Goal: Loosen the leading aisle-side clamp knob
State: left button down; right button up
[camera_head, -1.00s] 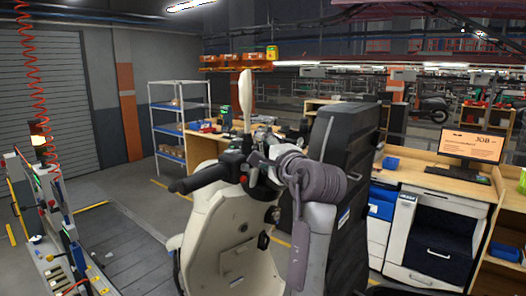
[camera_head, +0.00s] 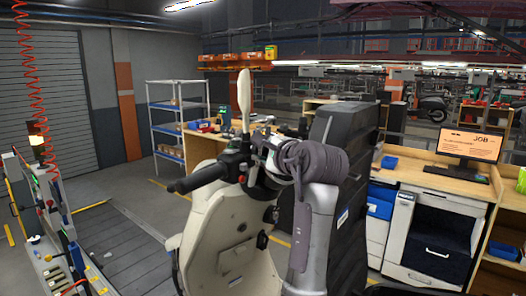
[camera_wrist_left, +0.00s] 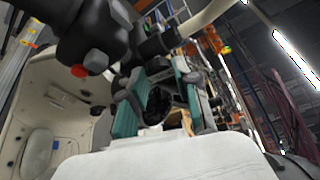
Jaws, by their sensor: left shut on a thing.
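A cream scooter (camera_head: 215,225) stands upright in front of me, with its dark handlebar (camera_head: 200,177) and a pale mirror (camera_head: 244,95). My left gripper (camera_head: 262,146) is at the handlebar, partly hidden by my own wrist and its cable sleeve. In the left wrist view its two teal-sided fingers (camera_wrist_left: 158,85) close on a dark part (camera_wrist_left: 158,106) between them. This may be the clamp knob, but its shape is unclear. A black handlebar control with a red button (camera_wrist_left: 79,70) is close beside the fingers. My right gripper is out of view.
A tall black cabinet-like unit (camera_head: 340,165) stands just right of the scooter. A bench with a monitor (camera_head: 470,145) is at the right. A blue-shelved rack (camera_head: 170,131) is behind. A tool panel (camera_head: 60,235) stands at the left, with open slatted floor (camera_head: 122,250) beside it.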

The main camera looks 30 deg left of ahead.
pick_arm(q)
jog(key=shift+w+r+m+g+h, duration=0.15)
jog(key=shift+m+g+h, duration=0.1)
jog(key=shift+m+g, duration=0.65)
jog(key=shift+w+r+m+g+h, duration=0.1)
jog(key=shift+m+g+h, duration=0.1)
jog(key=shift+m+g, duration=0.75)
jog(key=shift+w+r+m+g+h, duration=0.2)
jog(key=shift+m+g, duration=0.25)
jog(key=shift+m, duration=0.9)
jog(key=shift+s, duration=0.15)
jog(key=c, duration=1)
grip_release()
jog(key=shift+f, duration=0.1)
jog(key=shift+c, duration=0.2)
jog(key=shift+o, duration=1)
jog(key=shift+a, duration=0.1)
jog(key=shift+f, duration=0.1)
